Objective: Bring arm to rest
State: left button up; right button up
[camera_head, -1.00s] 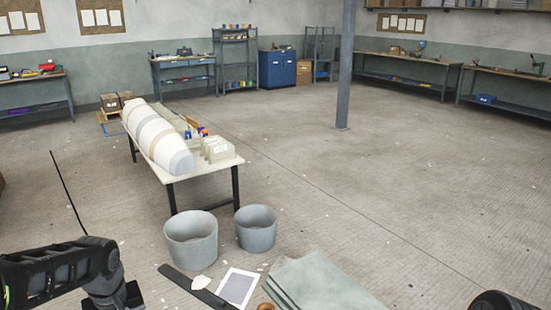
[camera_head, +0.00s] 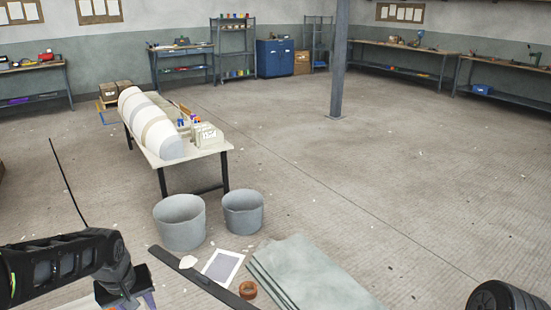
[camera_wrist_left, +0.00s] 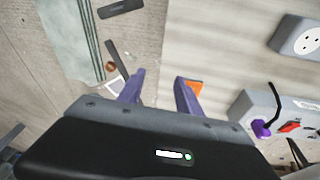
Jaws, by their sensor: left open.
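My left arm (camera_head: 70,262) is black and reaches in from the lower left in the head view, low over the floor. Its gripper end is at the bottom edge and only partly shows there. In the left wrist view my left gripper (camera_wrist_left: 160,88) has its two purple fingers apart, with nothing held between them. A small orange thing (camera_wrist_left: 196,86) shows behind the right-hand finger; I cannot tell whether they touch. My right gripper is out of view.
Two grey buckets (camera_head: 180,222) stand before the mould table (camera_head: 203,152). Grey-green sheets (camera_head: 320,280), a dark strip (camera_head: 205,278) and a brown ring (camera_head: 248,290) lie on the floor. A power strip (camera_wrist_left: 275,115) is at right in the wrist view. The floor right is clear.

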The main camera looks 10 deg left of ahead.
pick_arm(q)
jog(key=w+d+f+m+t+h, duration=0.2)
jog(key=w+d+f+m+h, duration=0.15)
jog(key=d+f, duration=0.85)
jog(key=s+d+f+g, duration=0.2)
jog(key=s+d+f, duration=0.7)
jog(key=s, duration=0.2)
jog(key=s+d+f+m+g+h, duration=0.1)
jog(key=s+d+f+g, duration=0.1)
jog(key=s+d+f, duration=0.6)
jog(key=s, duration=0.3)
jog(key=shift+s+d+f, duration=0.35)
jog(key=shift+f, duration=0.05)
jog(key=shift+m, duration=0.25)
